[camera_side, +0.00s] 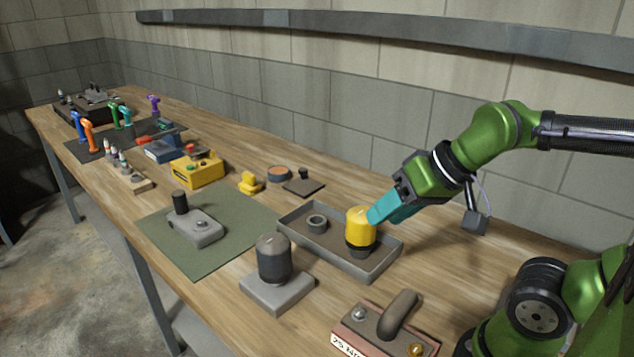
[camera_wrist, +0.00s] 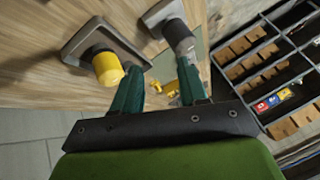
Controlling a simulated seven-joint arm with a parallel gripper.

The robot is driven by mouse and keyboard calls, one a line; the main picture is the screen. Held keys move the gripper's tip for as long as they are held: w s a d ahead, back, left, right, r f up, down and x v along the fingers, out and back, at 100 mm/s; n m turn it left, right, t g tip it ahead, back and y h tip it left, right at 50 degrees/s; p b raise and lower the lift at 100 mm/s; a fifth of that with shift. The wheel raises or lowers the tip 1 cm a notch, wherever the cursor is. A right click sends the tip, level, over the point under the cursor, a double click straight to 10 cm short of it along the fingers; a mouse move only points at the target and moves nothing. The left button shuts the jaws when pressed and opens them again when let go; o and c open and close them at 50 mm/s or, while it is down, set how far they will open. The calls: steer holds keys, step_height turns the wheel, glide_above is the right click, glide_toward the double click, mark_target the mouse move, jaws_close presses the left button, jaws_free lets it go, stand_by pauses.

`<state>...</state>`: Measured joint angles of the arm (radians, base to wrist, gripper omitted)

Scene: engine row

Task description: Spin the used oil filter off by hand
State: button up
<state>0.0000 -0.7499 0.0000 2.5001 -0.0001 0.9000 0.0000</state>
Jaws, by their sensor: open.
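A yellow cylindrical filter with a dark lower end (camera_side: 360,226) stands upright in a grey tray (camera_side: 318,252). A dark grey cylinder (camera_side: 273,258) stands on a grey block (camera_side: 277,292), in front and to the left of the tray. I cannot tell for certain which is the used oil filter. My gripper (camera_side: 374,215) has its teal fingers beside the yellow filter's right side, overlapping its edge in the side view. In the wrist view my gripper (camera_wrist: 160,82) is open, and a yellow cylinder (camera_wrist: 108,68) lies left of the left finger, not between the fingers.
A small grey ring (camera_side: 317,224) lies in the tray. A grey part with a dark post (camera_side: 195,228) sits on a green mat (camera_side: 160,245). A torque-marked block with a handle (camera_side: 385,328) stands at the front. Tools and boxes line the far bench; the wall runs behind.

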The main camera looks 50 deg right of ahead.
steer(key=o, duration=0.4)
steer(key=shift+a+f, duration=0.1)
steer(key=shift+f, duration=0.15)
steer(key=shift+c, duration=0.2)
steer(key=o, duration=0.7)
steer(key=w, duration=0.1)
steer(key=w+a+n+g, duration=0.1)
steer(key=w, duration=0.1)
steer(key=w+g, duration=0.1)
steer(key=w, duration=0.1)
steer(key=shift+a+f, duration=0.2)
steer(key=shift+a, duration=0.05)
steer(key=n+g, duration=0.2)
steer(key=n, duration=0.3)
glide_toward(271, 249)
step_height(271, 249, up, 2)
steer(key=d, duration=0.2)
steer(key=w+r+n, duration=0.1)
steer(key=n, duration=0.2)
steer(key=shift+m+h, duration=0.3)
steer(key=shift+h, duration=0.1)
steer(key=x, duration=1.6)
steer(key=shift+f, duration=0.15)
